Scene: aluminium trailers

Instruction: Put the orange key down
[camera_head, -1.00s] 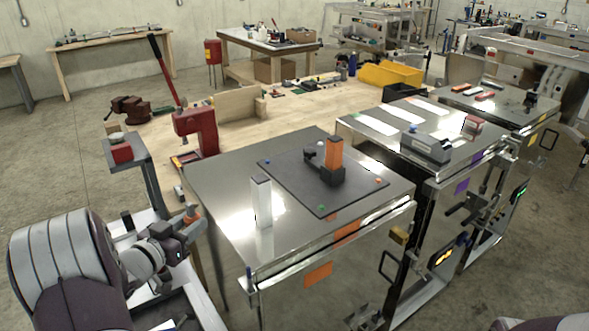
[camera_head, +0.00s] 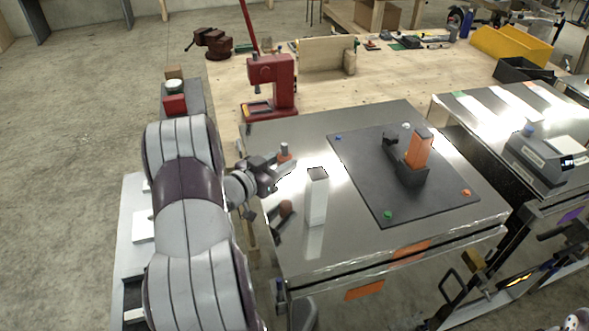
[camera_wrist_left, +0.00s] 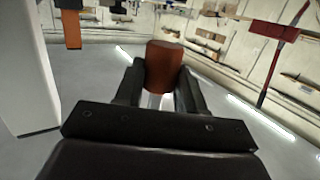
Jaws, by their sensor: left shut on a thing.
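My left gripper (camera_head: 280,162) is shut on the orange key (camera_head: 284,155), above the left part of the shiny metal trailer top (camera_head: 290,135). In the left wrist view the key's orange-brown block (camera_wrist_left: 163,66) sits between the two dark fingers (camera_wrist_left: 160,85); its lower part is mostly hidden. Whether the key touches the metal I cannot tell. A white upright block (camera_head: 317,200) stands just right of the gripper. My right gripper is not in view.
A dark mat (camera_head: 372,188) with coloured pegs carries a black fixture with an orange upright block (camera_head: 419,148). Another metal trailer with a grey device (camera_head: 538,155) is at right. Bare metal lies around the white block.

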